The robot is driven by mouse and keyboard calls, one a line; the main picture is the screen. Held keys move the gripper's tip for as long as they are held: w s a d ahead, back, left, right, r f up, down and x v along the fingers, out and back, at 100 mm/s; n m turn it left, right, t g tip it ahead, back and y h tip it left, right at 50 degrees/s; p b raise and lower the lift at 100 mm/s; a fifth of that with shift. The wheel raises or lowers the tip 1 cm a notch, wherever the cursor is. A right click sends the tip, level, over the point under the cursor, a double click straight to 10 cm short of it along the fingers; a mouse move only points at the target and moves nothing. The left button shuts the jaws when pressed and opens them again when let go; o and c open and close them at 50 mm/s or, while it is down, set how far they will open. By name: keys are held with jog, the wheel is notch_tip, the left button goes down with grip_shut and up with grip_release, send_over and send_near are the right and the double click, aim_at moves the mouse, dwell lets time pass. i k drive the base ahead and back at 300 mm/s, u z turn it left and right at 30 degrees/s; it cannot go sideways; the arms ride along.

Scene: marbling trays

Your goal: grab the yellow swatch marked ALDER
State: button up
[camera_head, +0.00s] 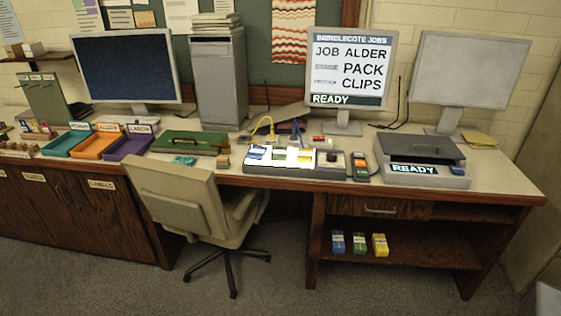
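A lit white panel (275,154) on the desk carries small coloured pieces, among them a yellow one (305,156) near its right end. Any lettering on that piece is too small to read, so I cannot tell if it is the swatch marked ALDER. A yellow pack (380,245) stands on the open shelf below the desk, right of a blue pack (338,242) and a green pack (359,243); their labels are unreadable. The middle monitor (350,68) reads JOB ALDER, PACK, CLIPS, READY. My gripper is not in view.
A beige swivel chair (185,203) stands before the desk, left of the shelf. Teal (62,148), orange (92,152) and purple (126,151) trays sit at the left. A grey device (425,178) reading READY sits at the right. The floor before the shelf is clear.

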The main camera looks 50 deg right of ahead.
aim_at(304, 155)
jog(key=u, duration=0.15)
jog(key=k, duration=0.3)
jog(key=u, duration=2.85)
jog(key=k, duration=0.7)
jog(key=z, duration=0.25)
